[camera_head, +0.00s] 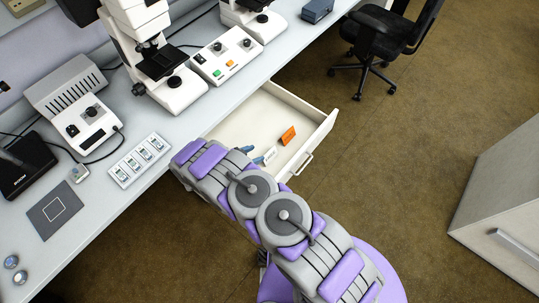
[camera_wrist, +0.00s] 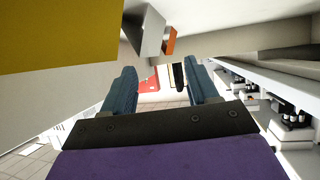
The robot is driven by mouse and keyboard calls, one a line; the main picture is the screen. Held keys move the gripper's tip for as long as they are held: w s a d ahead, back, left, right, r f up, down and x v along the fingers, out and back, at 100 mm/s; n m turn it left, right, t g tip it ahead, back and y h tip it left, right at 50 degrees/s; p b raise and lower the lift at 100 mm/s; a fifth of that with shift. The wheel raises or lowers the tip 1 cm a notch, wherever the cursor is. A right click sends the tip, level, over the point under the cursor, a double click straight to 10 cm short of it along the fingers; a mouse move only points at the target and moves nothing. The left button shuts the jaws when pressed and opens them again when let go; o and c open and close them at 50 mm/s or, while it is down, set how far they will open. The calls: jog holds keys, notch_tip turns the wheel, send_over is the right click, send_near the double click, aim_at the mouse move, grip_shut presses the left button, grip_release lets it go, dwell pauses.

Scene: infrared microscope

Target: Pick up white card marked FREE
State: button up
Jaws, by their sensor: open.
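A small white card (camera_head: 270,155) with dark lettering, too small to read, stands in the open drawer (camera_head: 325,126) in the head view. An orange card (camera_head: 288,135) stands just beyond it. My gripper (camera_head: 254,155) is over the drawer, close to the left of the white card, partly hidden by my arm. In the wrist view my gripper (camera_wrist: 160,72) is open, its two blue fingers apart with no card between them. A pale folded card (camera_wrist: 150,32) shows above and beyond the fingertips, with an orange piece (camera_wrist: 171,41) beside it.
A yellow surface (camera_wrist: 50,35) fills the wrist view's upper left, close by; I cannot tell what it is. The bench (camera_head: 105,205) holds microscopes (camera_head: 155,60), control boxes and a slide tray (camera_head: 139,160). A chair (camera_head: 380,45) and cabinet (camera_head: 505,200) stand right; floor between is clear.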

aim_at(268, 154)
jog(key=x, duration=0.2)
jog(key=b+x, duration=0.1)
jog(key=x, duration=0.1)
jog(key=b+x, duration=0.1)
jog(key=x, duration=0.1)
jog(key=shift+s+d+f, duration=0.15)
jog(key=shift+s+d, duration=0.05)
jog(key=shift+d, duration=0.3)
jog(key=shift+w+d+f, duration=0.15)
jog(key=shift+w+d, duration=0.2)
jog(key=shift+c, duration=0.4)
grip_shut()
